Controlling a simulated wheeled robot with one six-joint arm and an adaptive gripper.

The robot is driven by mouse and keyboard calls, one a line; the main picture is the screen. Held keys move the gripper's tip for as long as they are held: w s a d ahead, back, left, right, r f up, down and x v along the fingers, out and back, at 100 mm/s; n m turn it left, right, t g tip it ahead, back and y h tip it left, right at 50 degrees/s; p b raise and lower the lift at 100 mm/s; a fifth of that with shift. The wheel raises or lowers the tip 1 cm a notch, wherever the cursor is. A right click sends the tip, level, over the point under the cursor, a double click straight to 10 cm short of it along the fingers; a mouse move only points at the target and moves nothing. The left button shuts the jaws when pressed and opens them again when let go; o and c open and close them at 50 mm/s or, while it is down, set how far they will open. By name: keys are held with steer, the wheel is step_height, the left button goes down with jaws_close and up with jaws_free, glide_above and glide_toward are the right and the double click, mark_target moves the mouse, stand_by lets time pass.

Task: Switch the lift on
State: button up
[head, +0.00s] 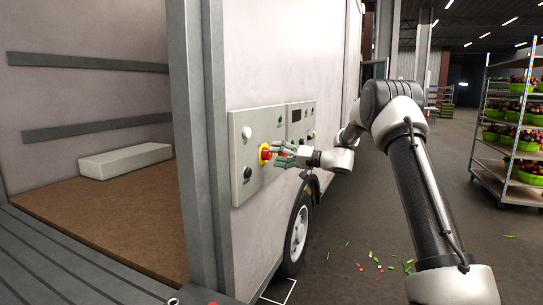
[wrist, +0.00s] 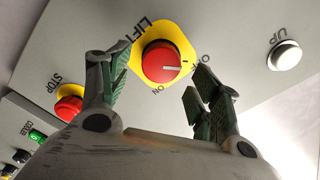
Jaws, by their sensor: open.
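The lift switch is a red rotary knob (wrist: 161,62) on a yellow plate (wrist: 137,58), below the word LIFT in the wrist view. Its white mark points right in the picture, towards a label partly hidden by my finger; the word ON is below the knob. In the head view the red knob (head: 264,154) is on the grey panel (head: 243,188) on the truck's side. My gripper (wrist: 160,72) is open, with one finger on each side of the knob in the wrist view. I cannot tell whether they touch it. In the head view my gripper (head: 279,153) is at the knob.
A white UP button (wrist: 285,55) and a red STOP button (wrist: 68,108) flank the switch. A second panel (head: 300,114) is beside the first. A flower trolley (head: 505,140) stands at right. Petals and stems (head: 372,262) litter the floor.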

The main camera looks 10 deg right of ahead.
mark_target(271, 154)
steer(key=shift+x, duration=1.45)
steer(key=shift+a, duration=0.1)
steer(key=c, duration=1)
